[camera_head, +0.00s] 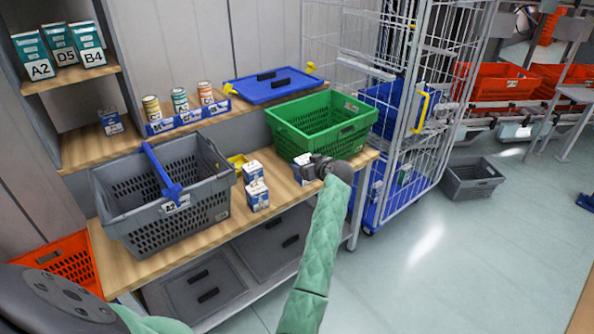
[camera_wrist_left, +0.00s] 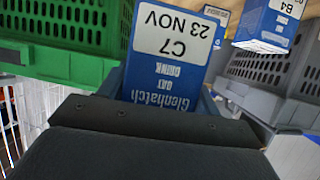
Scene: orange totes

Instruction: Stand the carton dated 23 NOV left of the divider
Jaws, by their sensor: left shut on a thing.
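The blue and white carton (camera_wrist_left: 165,60) in the left wrist view carries a label reading C7 and 23 NOV, upside down in the picture. My left gripper (camera_wrist_left: 165,110) is shut on it. In the head view my left gripper (camera_head: 317,168) is beside the green crate, and the held carton (camera_head: 302,168) is partly hidden by it. I cannot tell whether the carton touches the table. The grey basket (camera_head: 215,196) stands to the left, with a blue divider (camera_head: 160,172) across it. My right gripper is not in view.
Two similar cartons, a rear one (camera_head: 253,172) and a front one (camera_head: 257,196), stand between basket and gripper. The green crate (camera_head: 340,140) is behind the gripper. A blue tray of cans (camera_head: 180,121) stands behind the basket. A wire cage trolley (camera_head: 425,120) is to the right.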

